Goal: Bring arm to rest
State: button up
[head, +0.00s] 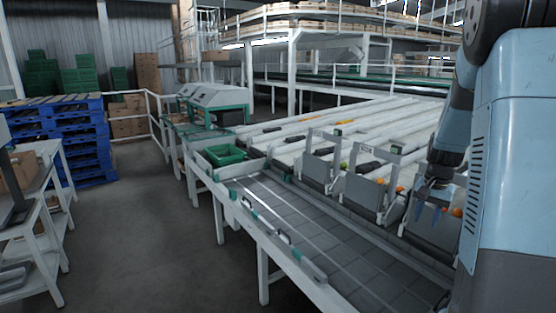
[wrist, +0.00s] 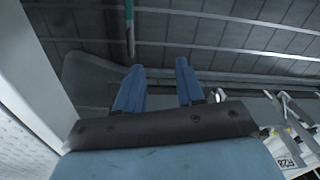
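My gripper (head: 431,212) hangs at the right in the head view, fingers down, in front of the grey sorting conveyor and close to a grey plate-like divider (head: 436,232). In the wrist view my gripper (wrist: 160,80) shows two blue fingers standing apart with nothing between them. Beyond the fingers there is a dark grey tiled surface with pale rails. My arm comes down from the upper right in the head view, partly hidden by my own light blue body.
The grey belt table (head: 290,215) runs along the front, with a green crate (head: 222,154) at its far end. Several upright grey dividers (head: 322,168) stand along the lanes, with a few orange and red tomatoes. Blue pallets (head: 85,150) are stacked at left; the floor aisle is clear.

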jog(key=s+a+r+n+t, duration=0.2)
jog(key=s+a+r+n, duration=0.2)
jog(key=s+a+r, duration=0.75)
jog(key=s+a+r+n+t, duration=0.2)
jog(key=s+a+r+n, duration=0.2)
jog(key=s+a, duration=0.4)
jog(key=s+r, duration=0.1)
jog(key=s, duration=0.4)
jog(key=shift+t, duration=0.4)
jog(key=shift+s+a, duration=0.1)
jog(key=shift+s, duration=0.1)
